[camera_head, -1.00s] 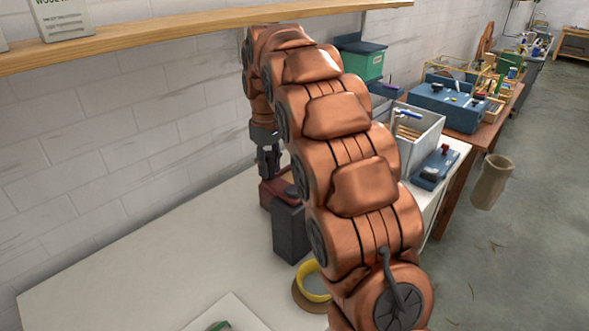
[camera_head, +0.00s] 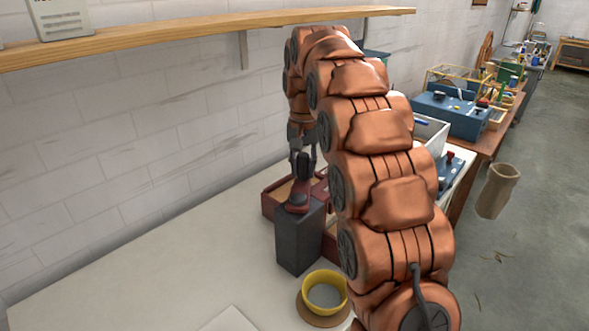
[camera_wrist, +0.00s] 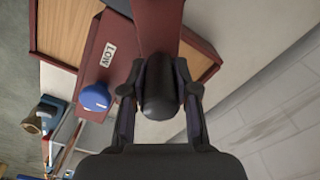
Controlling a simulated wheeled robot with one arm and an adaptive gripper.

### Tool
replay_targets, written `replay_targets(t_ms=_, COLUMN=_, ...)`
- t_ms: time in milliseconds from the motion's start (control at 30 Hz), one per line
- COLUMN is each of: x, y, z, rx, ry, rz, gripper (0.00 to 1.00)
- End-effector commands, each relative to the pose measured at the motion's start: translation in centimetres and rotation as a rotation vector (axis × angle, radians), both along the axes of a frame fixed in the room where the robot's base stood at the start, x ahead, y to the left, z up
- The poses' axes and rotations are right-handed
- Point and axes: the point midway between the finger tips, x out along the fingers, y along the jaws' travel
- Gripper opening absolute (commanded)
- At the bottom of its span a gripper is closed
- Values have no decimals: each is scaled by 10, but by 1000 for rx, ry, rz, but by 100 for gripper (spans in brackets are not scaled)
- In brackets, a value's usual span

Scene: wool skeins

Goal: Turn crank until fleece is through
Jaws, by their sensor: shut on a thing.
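A dark red machine (camera_head: 268,203) with wooden-floored trays stands on the white table near the wall, partly hidden by my arm. In the wrist view, its red body (camera_wrist: 102,62) carries a "LOW" label and a blue knob (camera_wrist: 96,97). My gripper (camera_head: 302,160) is at the machine. In the wrist view, my gripper (camera_wrist: 162,75) is shut on a dark rounded crank handle (camera_wrist: 160,98), with one finger on each side. The handle sits at the end of a red crank arm (camera_wrist: 158,25). I cannot make out any fleece in these views.
A dark grey block (camera_head: 298,243) stands at the machine's near side. A yellow bowl (camera_head: 325,291) sits on a brown round mat close to my arm. The left table top (camera_head: 150,265) is largely clear. A wooden shelf (camera_head: 200,33) runs along the wall above.

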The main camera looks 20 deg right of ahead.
Motion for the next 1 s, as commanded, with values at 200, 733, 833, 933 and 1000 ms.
replay_targets(t_ms=200, x=-11, y=-16, z=-1, rx=-1, ry=-1, rz=-206, gripper=0)
replay_targets(t_ms=733, x=-37, y=-35, z=-1, rx=0, ry=-1, rz=-575, gripper=0)
replay_targets(t_ms=833, x=-40, y=-37, z=-1, rx=-1, ry=-1, rz=-574, gripper=0)
replay_targets(t_ms=933, x=-43, y=-38, z=0, rx=0, ry=0, rz=-572, gripper=0)
replay_targets(t_ms=1000, x=-44, y=-38, z=0, rx=-1, ry=1, rz=-571, gripper=0)
